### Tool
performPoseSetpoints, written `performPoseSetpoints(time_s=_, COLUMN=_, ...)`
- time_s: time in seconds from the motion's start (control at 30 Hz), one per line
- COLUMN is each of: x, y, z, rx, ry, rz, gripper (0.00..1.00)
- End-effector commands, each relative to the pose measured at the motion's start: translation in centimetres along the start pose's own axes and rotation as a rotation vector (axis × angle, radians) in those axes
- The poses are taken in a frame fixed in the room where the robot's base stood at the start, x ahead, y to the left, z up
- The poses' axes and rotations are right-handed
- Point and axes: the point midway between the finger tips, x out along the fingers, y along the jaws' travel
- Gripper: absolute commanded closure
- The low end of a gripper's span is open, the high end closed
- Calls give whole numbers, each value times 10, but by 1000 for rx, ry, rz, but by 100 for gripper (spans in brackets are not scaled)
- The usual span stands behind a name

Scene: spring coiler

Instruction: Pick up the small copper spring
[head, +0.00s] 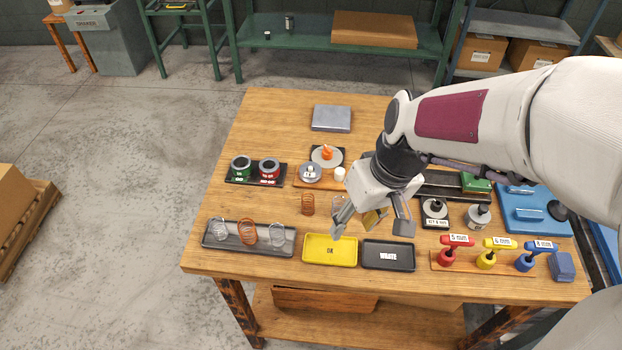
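A small copper spring (307,204) stands upright on the bare wooden table, left of my gripper. A larger copper spring (248,232) stands in the dark grey tray (268,249) at the front left, between two silver springs (218,229) (277,235). My gripper (370,228) points down with its fingers spread wide, over the area behind the yellow and black trays. It is apart from the small copper spring. A pale coil-like thing (337,203) shows partly behind the left finger. A gold-coloured piece (375,218) shows between the fingers; I cannot tell what it is.
The yellow OK tray (330,262) and black WASTE tray (388,265) lie at the front edge. Green and red ring gauges (268,170) stand behind left. Red, yellow and blue handled tools (486,258) stand front right. Bare table surrounds the small copper spring.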

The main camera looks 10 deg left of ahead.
Motion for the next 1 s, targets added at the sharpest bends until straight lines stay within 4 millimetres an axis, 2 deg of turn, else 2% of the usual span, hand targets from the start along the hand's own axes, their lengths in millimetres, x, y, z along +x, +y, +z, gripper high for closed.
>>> performPoseSetpoints(time_s=0.2, x=32, y=-10, z=-33, rx=-142, ry=4, rz=-44, gripper=60)
performPoseSetpoints(time_s=0.4, x=55, y=-16, z=-69, rx=-305, ry=50, rz=-69, gripper=60)
performPoseSetpoints(time_s=0.63, x=50, y=-15, z=-106, rx=-491, ry=150, rz=-47, gripper=60)
performPoseSetpoints(time_s=1.0, x=48, y=-14, z=-113, rx=-637, ry=177, rz=-23, gripper=60)
